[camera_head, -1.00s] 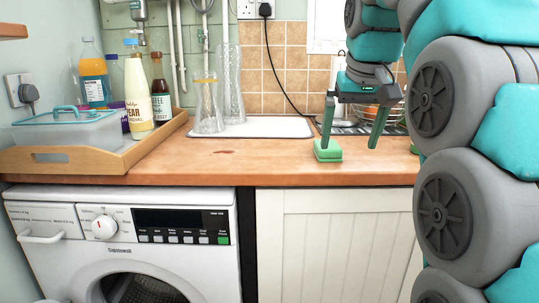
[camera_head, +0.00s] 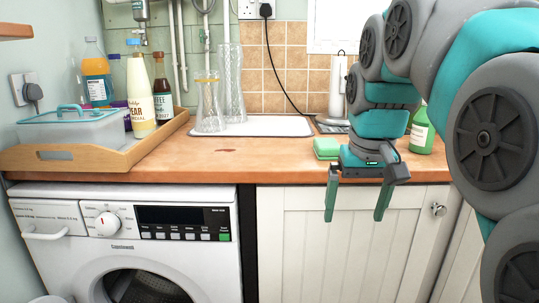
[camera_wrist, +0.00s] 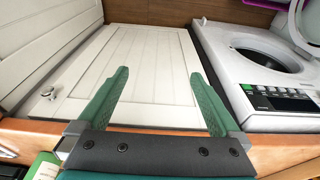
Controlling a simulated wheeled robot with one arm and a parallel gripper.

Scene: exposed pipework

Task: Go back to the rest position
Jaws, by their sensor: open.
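My gripper (camera_head: 356,204) is open and empty. In the head view it hangs in front of the worktop's front edge, with its fingers pointing down before the white cupboard door (camera_head: 300,245). In the wrist view the two green fingers (camera_wrist: 160,100) are spread apart with nothing between them, and the cupboard door (camera_wrist: 140,75) shows beyond them. A green sponge (camera_head: 327,148) lies on the wooden worktop (camera_head: 240,160), just behind and left of the gripper, apart from the fingers.
A washing machine (camera_head: 125,245) stands under the worktop at left. A wooden tray (camera_head: 70,158) holds a lidded box and several bottles. Two glass vases (camera_head: 209,105) stand at the back. A green bottle (camera_head: 422,132) stands right of my arm. A door knob (camera_head: 438,209) sticks out.

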